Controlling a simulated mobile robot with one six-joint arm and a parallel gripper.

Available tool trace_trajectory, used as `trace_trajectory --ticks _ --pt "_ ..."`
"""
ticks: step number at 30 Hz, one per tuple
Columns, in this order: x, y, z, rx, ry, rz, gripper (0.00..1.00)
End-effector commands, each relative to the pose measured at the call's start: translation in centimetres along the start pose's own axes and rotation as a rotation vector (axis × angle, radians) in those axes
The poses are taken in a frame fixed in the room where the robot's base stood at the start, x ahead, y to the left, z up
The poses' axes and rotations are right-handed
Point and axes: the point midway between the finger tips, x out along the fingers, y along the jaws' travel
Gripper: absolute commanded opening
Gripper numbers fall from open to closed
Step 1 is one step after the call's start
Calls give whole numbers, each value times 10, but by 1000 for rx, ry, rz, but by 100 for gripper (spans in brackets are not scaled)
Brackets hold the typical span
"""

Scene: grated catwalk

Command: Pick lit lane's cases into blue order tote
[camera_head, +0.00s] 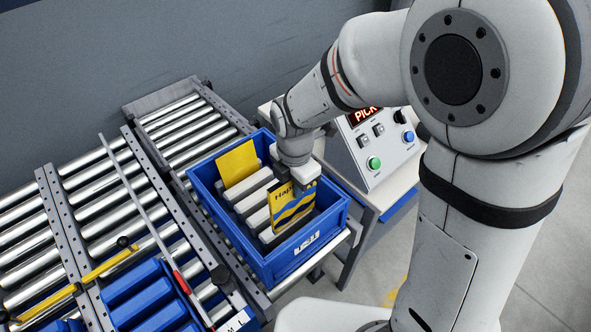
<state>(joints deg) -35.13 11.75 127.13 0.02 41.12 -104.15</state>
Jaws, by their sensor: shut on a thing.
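The blue order tote (285,265) stands on rollers near the middle, with a white label on its front wall. Inside it, a plain yellow case (238,163) stands upright at the far left, and several pale grey bars or dividers run across it. My gripper (299,182) reaches down over the tote's right side. It is shut on a yellow case with blue waves and dark lettering (293,209), which is upright within the tote's walls. Whether this case touches the tote's floor is hidden. I cannot tell which lane is lit.
Roller lanes (95,190) with grey side rails fill the left. Blue bins or cases (145,300) lie at lower left beside a yellow bar (105,264) and a red-ended rod. A control box (374,150) with a red "PICK" display and green and blue buttons stands close right of the tote.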

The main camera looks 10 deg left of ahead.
Motion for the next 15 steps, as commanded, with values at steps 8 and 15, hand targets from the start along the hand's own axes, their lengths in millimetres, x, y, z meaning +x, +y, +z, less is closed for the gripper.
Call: trace_trajectory --ticks 8,15 --pt "18 0 -2 -4 0 -2 0" --pt "41 0 -2 -4 0 -1 0"
